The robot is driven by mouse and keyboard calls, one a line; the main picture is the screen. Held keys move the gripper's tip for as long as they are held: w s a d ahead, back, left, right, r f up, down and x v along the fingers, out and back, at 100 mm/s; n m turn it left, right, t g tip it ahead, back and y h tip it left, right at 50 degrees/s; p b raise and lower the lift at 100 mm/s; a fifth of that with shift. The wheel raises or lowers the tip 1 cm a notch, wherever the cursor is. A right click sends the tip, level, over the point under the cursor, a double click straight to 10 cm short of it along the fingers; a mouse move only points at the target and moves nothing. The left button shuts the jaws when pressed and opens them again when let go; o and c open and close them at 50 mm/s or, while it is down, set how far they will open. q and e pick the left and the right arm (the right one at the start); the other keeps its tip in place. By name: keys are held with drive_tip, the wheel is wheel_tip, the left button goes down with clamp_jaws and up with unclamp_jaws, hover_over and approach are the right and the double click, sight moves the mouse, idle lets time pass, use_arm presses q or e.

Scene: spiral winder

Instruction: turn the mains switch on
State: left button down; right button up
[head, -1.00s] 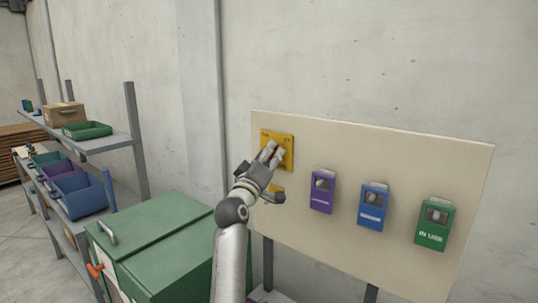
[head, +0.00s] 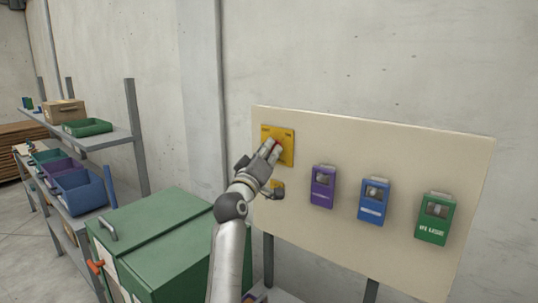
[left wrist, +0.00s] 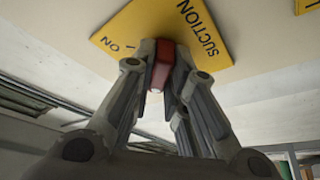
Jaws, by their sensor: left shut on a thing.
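A yellow switch plate (head: 285,132) is fixed at the upper left of the pale board in the head view. In the left wrist view the plate (left wrist: 135,25) shows the word SUCTION and a mark like ON beside a short line; no mains label is readable. A red switch handle (left wrist: 162,65) stands out from it. My left gripper (left wrist: 165,70) is shut on the red handle, one finger on each side. In the head view the left gripper (head: 271,151) covers the lower part of the plate, and only a bit of red shows. My right gripper is out of view.
The pale board (head: 400,150) carries purple (head: 322,187), blue (head: 373,202) and green (head: 435,219) boxes right of the gripper. A yellow part (head: 277,189) sits below the plate. A green cabinet (head: 150,240) stands left of my arm; shelves with bins are farther left.

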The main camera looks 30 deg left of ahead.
use_arm(q)
drive_tip(key=shift+a+r+m+g+h+p, duration=0.15)
drive_tip(key=shift+m+h+p, duration=0.65)
drive_tip(key=shift+m+h, duration=2.25)
drive_tip(key=shift+a+r+m+g+h+p, duration=0.2)
drive_tip(key=shift+m+h+p, duration=0.6)
drive_tip(key=shift+m, duration=4.4)
drive_tip(key=shift+a+f+m+g+h+p, duration=0.2)
drive_tip(key=shift+m+h+p, duration=0.6)
drive_tip(key=shift+m+h, duration=2.25)
drive_tip(key=shift+r+m+y, duration=0.15)
drive_tip(key=shift+m+y, duration=0.95)
drive_tip(key=shift+m, duration=0.1)
drive_tip(key=c, duration=1.4)
unclamp_jaws()
drive_tip(key=shift+c, duration=0.2)
drive_tip(key=shift+w+f, duration=0.15)
drive_tip(key=shift+f, duration=0.05)
drive_tip(key=shift+d, duration=0.1)
